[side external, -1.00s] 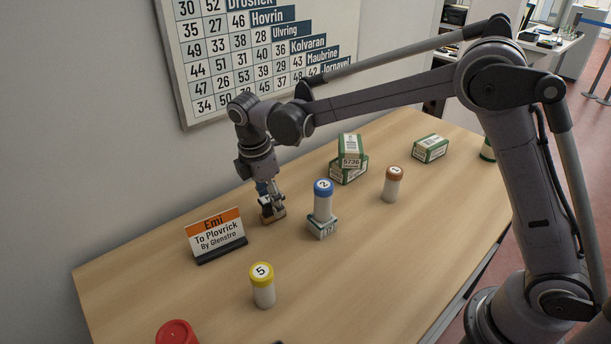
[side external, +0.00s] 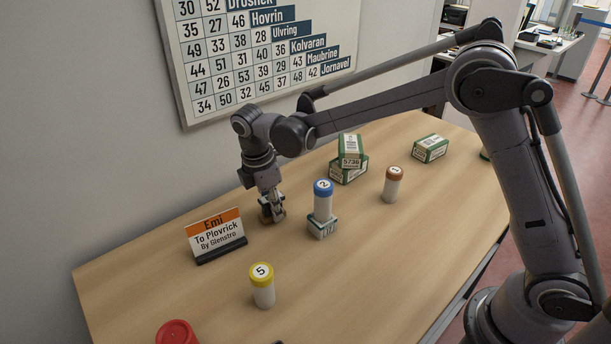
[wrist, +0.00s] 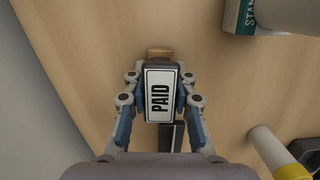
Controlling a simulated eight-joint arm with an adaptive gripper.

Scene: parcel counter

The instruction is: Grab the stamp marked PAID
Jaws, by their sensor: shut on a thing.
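The stamp marked PAID (wrist: 159,97) stands between the fingers in the wrist view, its white label with black letters facing the camera. My gripper (wrist: 158,108) is shut on it, with one blue-grey finger on each side. In the side view my gripper (side external: 271,209) is low at the table, right of the name sign, and mostly hides the stamp. A wooden part of the stamp shows past its far end in the wrist view. I cannot tell whether the stamp touches the table.
A tube with a blue cap marked 2 (side external: 323,200) stands on a small box (side external: 322,228) right of my gripper. The name sign (side external: 216,236) is at left, a yellow-capped tube (side external: 262,286) in front. A brown-capped tube (side external: 392,185) and green-white boxes (side external: 348,170) stand farther back.

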